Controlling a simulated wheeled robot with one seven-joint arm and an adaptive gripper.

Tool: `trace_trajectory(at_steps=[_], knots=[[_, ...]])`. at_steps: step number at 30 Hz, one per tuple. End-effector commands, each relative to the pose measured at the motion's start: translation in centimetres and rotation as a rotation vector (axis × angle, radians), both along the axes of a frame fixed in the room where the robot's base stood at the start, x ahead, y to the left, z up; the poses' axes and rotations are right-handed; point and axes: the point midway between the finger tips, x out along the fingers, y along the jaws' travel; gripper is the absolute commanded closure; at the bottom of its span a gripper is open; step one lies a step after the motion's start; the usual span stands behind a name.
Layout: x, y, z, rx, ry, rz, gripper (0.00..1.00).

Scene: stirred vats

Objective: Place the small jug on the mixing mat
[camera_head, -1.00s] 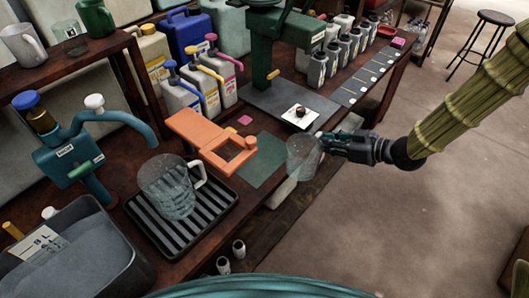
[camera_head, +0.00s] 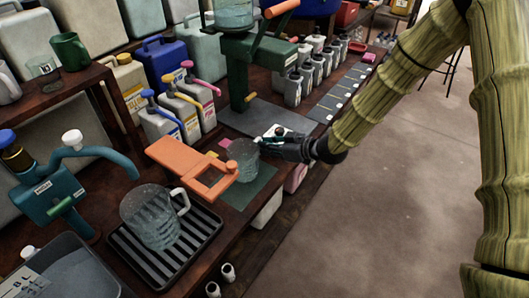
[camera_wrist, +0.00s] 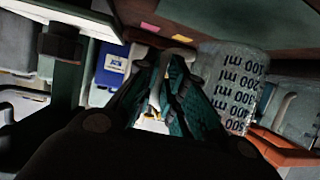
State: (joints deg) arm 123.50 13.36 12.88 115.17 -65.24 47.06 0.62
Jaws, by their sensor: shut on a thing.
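The small clear jug (camera_head: 243,160) is at the end of my gripper (camera_head: 262,146), which is shut on it, apparently at the handle side. In the wrist view the jug (camera_wrist: 236,88) shows beside the fingers (camera_wrist: 172,85), with ml marks that read upside down. The grip on the handle is partly hidden. The mixing mat seems to be the dark green mat (camera_head: 258,186) on the bench. The jug is upright and overlaps the mat's far part in the head view. I cannot tell whether it touches the mat.
An orange holder (camera_head: 178,158) stands close left of the jug. A larger clear jug (camera_head: 150,222) stands on a ribbed tray (camera_head: 208,247). A green stirrer stand (camera_head: 238,75) and a white tile (camera_head: 270,131) are behind. The mat's near part is clear.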

Motion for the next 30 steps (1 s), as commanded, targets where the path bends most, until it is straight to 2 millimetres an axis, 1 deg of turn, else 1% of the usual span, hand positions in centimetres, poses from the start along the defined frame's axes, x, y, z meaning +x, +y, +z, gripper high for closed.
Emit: trace_trajectory(at_steps=[4,9,13,26,27,30], knots=[[0.7,1.2,0.0,0.001,-0.001,0.001,1.0],[0.6,1.0,-2.2,0.001,0.002,-0.001,1.0],[0.6,1.0,-3.3,0.001,0.002,-0.001,1.0],[0.6,1.0,-3.9,0.001,-0.001,0.0,1.0],[0.6,1.0,-3.9,0.001,-0.001,0.0,0.83],[0.6,1.0,-3.8,0.001,-0.001,0.0,0.67]])
